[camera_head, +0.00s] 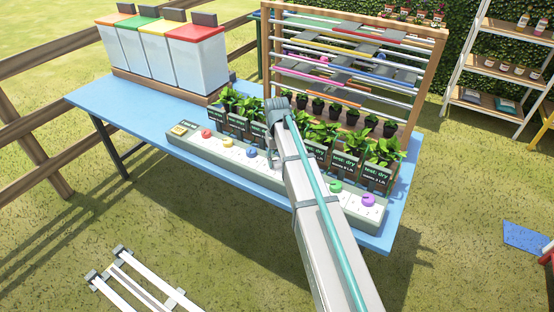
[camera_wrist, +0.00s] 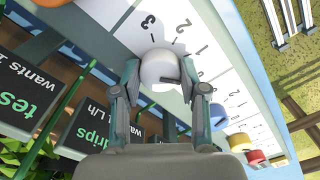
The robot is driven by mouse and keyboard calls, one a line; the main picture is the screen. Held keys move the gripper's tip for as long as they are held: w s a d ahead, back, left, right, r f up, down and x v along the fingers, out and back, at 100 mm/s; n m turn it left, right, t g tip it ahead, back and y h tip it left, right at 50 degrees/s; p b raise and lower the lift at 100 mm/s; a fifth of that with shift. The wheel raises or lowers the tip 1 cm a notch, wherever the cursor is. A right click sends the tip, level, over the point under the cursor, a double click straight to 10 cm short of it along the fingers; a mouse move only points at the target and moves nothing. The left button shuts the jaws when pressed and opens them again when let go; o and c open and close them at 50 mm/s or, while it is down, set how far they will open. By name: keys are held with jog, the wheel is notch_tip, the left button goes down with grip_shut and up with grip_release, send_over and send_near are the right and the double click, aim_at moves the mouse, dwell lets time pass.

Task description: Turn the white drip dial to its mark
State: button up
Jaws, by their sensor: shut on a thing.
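The white drip dial (camera_wrist: 160,64) sits on the pale control panel (camera_wrist: 232,72), between the two fingers of my gripper (camera_wrist: 161,80) in the wrist view. The fingers are closed against its sides. A dark pointer line shows on the dial's near side. A printed scale with numbers such as 3 and 2 runs beside it; I cannot tell which mark is the wanted one. In the head view my arm hides the white dial, and part of my gripper (camera_head: 272,156) shows over the panel (camera_head: 290,185).
Blue (camera_head: 251,152), yellow (camera_head: 227,142), red (camera_head: 206,133), green (camera_head: 335,186) and purple (camera_head: 368,200) dials line the panel. Potted plants with black signs (camera_head: 377,174) stand close behind it. White bins (camera_head: 195,60) and a rack (camera_head: 440,80) stand on the blue table (camera_head: 90,97).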

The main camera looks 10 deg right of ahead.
aim_at(277, 160)
jog(key=n, duration=0.3)
jog(key=shift+r+n+p, duration=0.1)
jog(key=shift+n+p, duration=0.2)
jog(key=shift+p, duration=0.1)
jog(key=shift+n, duration=1.6)
jog(key=o, duration=1.1)
jog(key=shift+o, duration=0.2)
notch_tip(277, 160, up, 12)
